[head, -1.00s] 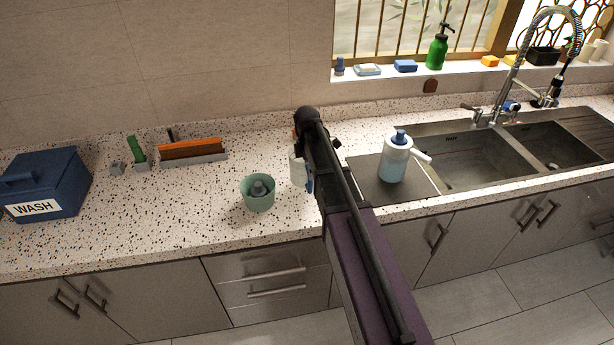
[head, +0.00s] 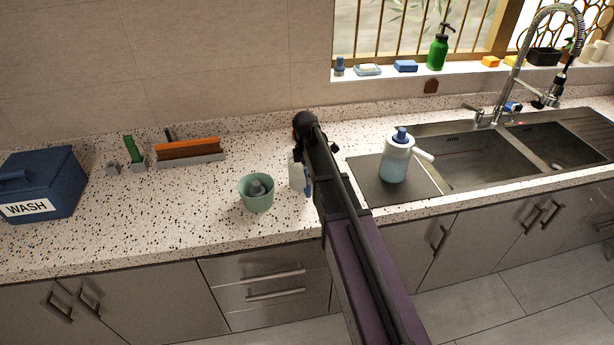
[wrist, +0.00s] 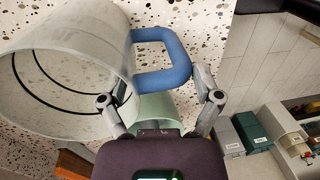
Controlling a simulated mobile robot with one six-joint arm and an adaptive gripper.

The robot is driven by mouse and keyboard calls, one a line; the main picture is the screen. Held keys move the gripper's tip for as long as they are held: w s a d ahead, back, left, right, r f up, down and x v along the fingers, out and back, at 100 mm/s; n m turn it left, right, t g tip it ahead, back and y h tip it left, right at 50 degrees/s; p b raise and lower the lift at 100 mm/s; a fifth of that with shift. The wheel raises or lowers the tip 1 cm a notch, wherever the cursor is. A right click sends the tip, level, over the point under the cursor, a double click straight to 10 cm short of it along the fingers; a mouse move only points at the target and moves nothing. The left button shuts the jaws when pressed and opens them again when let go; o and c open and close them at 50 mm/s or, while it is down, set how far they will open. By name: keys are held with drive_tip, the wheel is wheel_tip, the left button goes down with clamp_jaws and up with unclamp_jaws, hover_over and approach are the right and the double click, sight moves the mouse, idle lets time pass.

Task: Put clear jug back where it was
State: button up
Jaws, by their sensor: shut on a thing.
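The clear jug (wrist: 65,65) fills the left of the wrist view, tilted, its wide mouth towards the camera and two dark lines around its wall. Its blue handle (wrist: 165,62) points right, between the fingers of my gripper (wrist: 161,98), which is shut on the jug at the handle. In the head view my arm hides most of the jug (head: 295,172); a pale strip and a bit of blue show left of the arm, just right of the green pot (head: 257,200). I cannot tell whether the jug touches the counter.
The green pot, with a grey piece inside, stands close to the jug. A white-and-blue jug (head: 396,160) stands on the grey board (head: 420,187) beside the sink (head: 470,160). A blue WASH box (head: 50,180) and an orange brush (head: 190,147) stand left.

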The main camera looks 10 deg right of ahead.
drive_tip(key=shift+f, duration=0.25)
drive_tip(key=o, duration=1.1)
drive_tip(key=shift+r, duration=0.15)
wheel_tip(320, 180, up, 12)
drive_tip(key=w+p, duration=0.1)
drive_tip(key=p, duration=1.1)
drive_tip(key=shift+w, duration=0.25)
